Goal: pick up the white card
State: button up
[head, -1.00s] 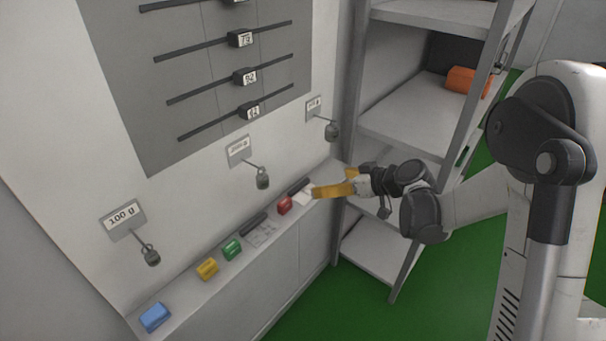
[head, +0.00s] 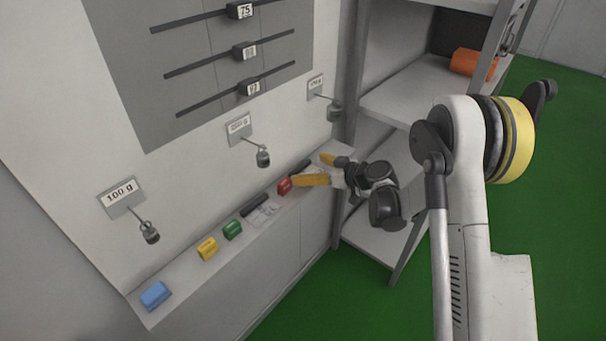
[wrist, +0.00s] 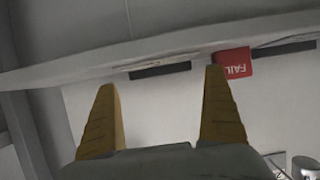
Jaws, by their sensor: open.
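The white card (head: 313,171) lies on the narrow grey ledge, right of the red block (head: 284,186) and close to a black bar. My gripper (head: 309,169) is just over it, its two yellow fingers spread and partly covering it. In the wrist view, my open gripper (wrist: 160,79) has nothing between its fingers. A thin pale strip (wrist: 150,62) beside a black bar (wrist: 160,70) appears to be the card seen nearly edge-on. Whether the fingers touch it I cannot tell.
The red FAIL block (wrist: 232,63) is right of my right finger in the wrist view. Green (head: 232,229), yellow (head: 208,249) and blue (head: 156,295) blocks stand along the ledge. Hanging weights (head: 263,156) project from the wall above. A shelf rack (head: 395,90) stands right.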

aim_at(302, 167)
jog(key=b+x, duration=0.1)
jog(key=x, duration=0.2)
jog(key=shift+a+f, duration=0.2)
jog(key=shift+f, duration=0.1)
jog(key=shift+r, duration=0.15)
jog(key=c, duration=0.8)
